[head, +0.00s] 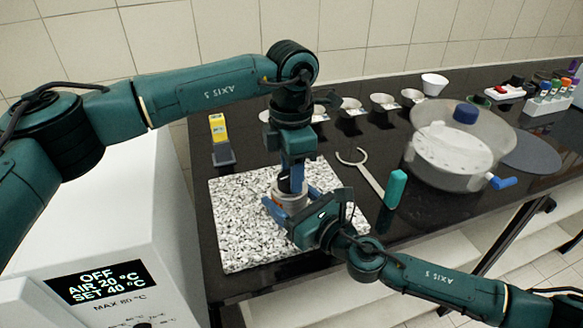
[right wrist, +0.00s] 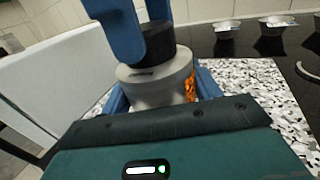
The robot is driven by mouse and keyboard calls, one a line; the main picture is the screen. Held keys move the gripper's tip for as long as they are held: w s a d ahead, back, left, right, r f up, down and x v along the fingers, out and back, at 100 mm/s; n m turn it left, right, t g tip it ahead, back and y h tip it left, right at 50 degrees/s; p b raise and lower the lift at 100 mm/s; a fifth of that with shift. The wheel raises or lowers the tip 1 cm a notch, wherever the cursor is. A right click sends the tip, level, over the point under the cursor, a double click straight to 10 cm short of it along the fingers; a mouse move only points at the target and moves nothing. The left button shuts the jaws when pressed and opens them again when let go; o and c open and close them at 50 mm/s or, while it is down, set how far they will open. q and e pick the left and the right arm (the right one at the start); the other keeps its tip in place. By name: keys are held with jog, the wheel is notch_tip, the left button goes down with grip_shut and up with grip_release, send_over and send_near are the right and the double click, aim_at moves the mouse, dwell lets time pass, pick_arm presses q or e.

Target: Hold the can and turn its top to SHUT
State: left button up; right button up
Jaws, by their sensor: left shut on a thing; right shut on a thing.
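The can (right wrist: 152,88) is a pale grey cylinder with an orange patch on its right side. It stands upright on the speckled slab. Its black top (right wrist: 168,46) is a knob on the upper face. My right gripper (head: 294,204) reaches in low from the right, its blue fingers shut on either side of the can's body. My left gripper (head: 291,179) comes straight down from above, its blue fingers shut on the black top. In the head view the grippers hide most of the can (head: 289,199). I cannot read any SHUT mark or the top's turn.
The speckled slab (head: 237,235) lies on a black bench. A white heater box (head: 130,225) reading OFF stands left. Small cups line the back.

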pick_arm(q)
jog(key=o, duration=1)
notch_tip(320, 180, up, 12)
jog(key=shift+r, duration=0.1)
